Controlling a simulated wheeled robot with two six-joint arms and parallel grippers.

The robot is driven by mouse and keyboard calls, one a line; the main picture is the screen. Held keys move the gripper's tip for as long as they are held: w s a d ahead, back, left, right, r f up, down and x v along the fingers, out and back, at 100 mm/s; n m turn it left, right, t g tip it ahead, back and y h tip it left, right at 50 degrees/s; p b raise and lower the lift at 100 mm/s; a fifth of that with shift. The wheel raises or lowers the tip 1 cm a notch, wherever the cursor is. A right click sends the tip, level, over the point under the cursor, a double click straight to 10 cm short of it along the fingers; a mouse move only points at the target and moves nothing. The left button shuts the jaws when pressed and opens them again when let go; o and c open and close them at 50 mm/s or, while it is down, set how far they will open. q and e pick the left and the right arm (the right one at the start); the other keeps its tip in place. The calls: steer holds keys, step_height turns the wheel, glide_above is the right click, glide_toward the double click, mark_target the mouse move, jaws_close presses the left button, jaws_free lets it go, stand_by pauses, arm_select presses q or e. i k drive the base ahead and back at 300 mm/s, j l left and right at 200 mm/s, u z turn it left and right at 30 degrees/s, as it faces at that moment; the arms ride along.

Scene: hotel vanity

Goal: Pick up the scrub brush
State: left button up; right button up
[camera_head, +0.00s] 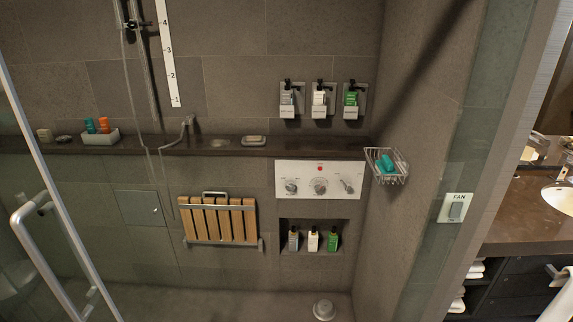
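A teal object (386,163) lies in a wire corner basket (374,152) on the right wall. It may be the scrub brush, but it is too small to tell for sure. A small dark item (64,139) on the far left of the ledge is also too small to identify. Neither of my grippers is in view.
A glass door with a metal handle (33,207) stands at the left. The dark ledge (330,145) bears a white tray (101,138) with small bottles and a soap dish (254,141). A wooden fold-down seat (218,220), a control panel (319,169) and a niche (314,224) with bottles are below.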

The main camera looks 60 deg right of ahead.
mark_target(385, 166)
steer(key=z, duration=2.8)
